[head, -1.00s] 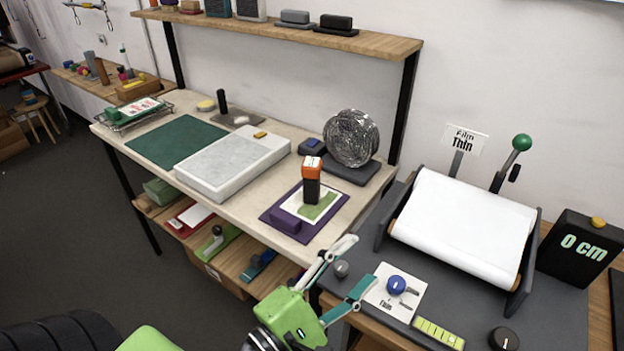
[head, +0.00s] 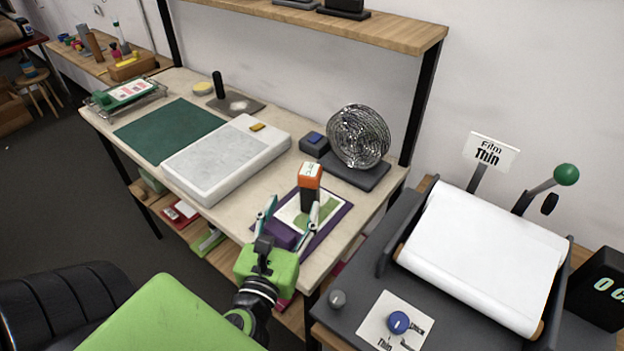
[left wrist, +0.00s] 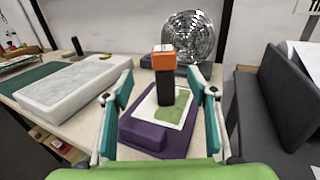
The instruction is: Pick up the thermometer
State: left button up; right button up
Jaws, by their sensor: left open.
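An upright black block with an orange top (head: 309,182), seemingly the thermometer, stands on a white and green card on a purple mat (head: 335,222). In the left wrist view the thermometer (left wrist: 164,84) stands between my open fingers in the picture, ahead of them. My left gripper (head: 289,214) is open and empty, over the mat's near side. No contact with the thermometer is visible, and the exact gap is hard to tell. A purple block (head: 280,234) on the mat lies partly behind the gripper. My right gripper is not in view.
A silver coiled disc (head: 358,136) on a dark base stands behind the thermometer. A white slab (head: 225,160) and a green mat (head: 170,132) lie to the left. A dark machine with a white roll (head: 480,255) stands right. A shelf (head: 370,28) hangs above the bench.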

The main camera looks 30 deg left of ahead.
aim_at(307, 178)
pick_arm(q)
jog(key=x, duration=0.1)
jog(key=p+x, duration=0.1)
jog(key=x, duration=0.1)
jog(key=p+x, duration=0.1)
jog(key=x, duration=0.1)
jog(key=shift+r, duration=0.3)
jog(key=x, duration=0.1)
jog(key=p, duration=0.1)
jog(key=x, duration=0.1)
jog(key=shift+w+d+r, duration=0.1)
jog(key=shift+w+r, duration=0.15)
jog(key=shift+w, duration=0.2)
jog(key=p+x, duration=0.1)
jog(key=x, duration=0.2)
jog(key=shift+w, duration=0.3)
jog(key=shift+w+f, duration=0.1)
jog(key=shift+w, duration=0.1)
jog(key=shift+s, duration=0.1)
grip_shut()
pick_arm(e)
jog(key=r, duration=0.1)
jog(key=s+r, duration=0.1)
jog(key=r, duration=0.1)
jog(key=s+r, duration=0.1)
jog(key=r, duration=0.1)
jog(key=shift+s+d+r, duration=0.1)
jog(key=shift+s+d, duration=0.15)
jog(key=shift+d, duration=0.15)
